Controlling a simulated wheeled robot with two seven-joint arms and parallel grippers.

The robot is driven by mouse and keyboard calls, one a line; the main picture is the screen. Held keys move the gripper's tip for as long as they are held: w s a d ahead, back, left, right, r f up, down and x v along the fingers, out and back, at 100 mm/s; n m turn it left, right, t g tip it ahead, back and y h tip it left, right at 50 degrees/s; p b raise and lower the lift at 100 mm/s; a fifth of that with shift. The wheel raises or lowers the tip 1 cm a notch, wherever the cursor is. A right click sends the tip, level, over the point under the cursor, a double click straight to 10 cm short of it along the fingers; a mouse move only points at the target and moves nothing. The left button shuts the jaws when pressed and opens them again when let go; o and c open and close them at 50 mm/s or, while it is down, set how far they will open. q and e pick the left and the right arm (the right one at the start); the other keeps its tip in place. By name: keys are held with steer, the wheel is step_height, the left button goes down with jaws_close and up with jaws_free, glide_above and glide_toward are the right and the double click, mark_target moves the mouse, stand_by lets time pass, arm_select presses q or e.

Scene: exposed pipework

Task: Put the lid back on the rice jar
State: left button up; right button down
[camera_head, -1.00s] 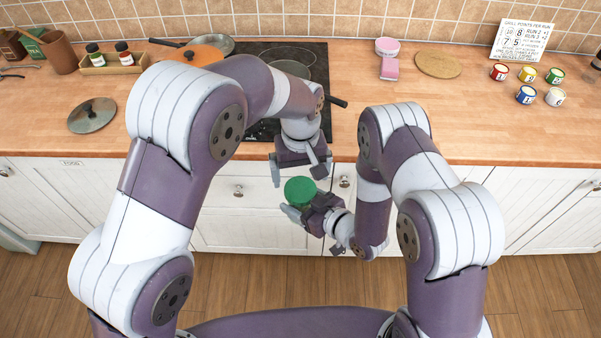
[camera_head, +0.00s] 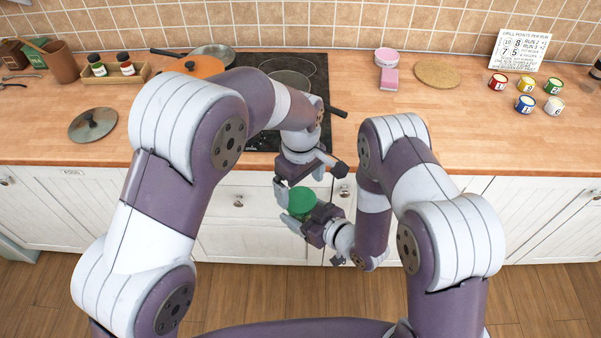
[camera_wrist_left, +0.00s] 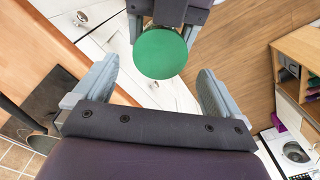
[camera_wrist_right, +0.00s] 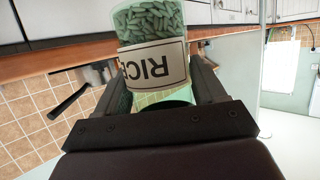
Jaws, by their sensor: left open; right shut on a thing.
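The round green lid (camera_head: 301,203) shows in the head view in front of the counter; it is a flat disc in the left wrist view (camera_wrist_left: 160,53), covering the jar's top from there. The rice jar (camera_wrist_right: 155,65) is clear green with grains inside and a RICE label that shows upside down in the right wrist view. My right gripper (camera_head: 308,214) is shut around the jar. My left gripper (camera_head: 299,184) is open just above the lid, with one finger on each side of the view and nothing between them. Whether the lid is fully seated is hidden.
The wooden counter (camera_head: 480,145) runs behind the grippers, with white cabinet doors below. A black hob (camera_head: 262,141) with pans lies behind my left arm. A glass pan lid (camera_head: 92,124) and several small paint tins (camera_head: 525,103) stand at the sides. Open floor lies in front.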

mark_target(301, 199)
arm_select(q)
steer(key=shift+f, duration=2.15)
steer(key=c, duration=1.1)
steer(key=m, duration=0.6)
steer(key=shift+m, duration=0.3)
steer(key=o, duration=1.1)
steer(key=shift+o, duration=0.2)
steer(key=shift+r, duration=0.1)
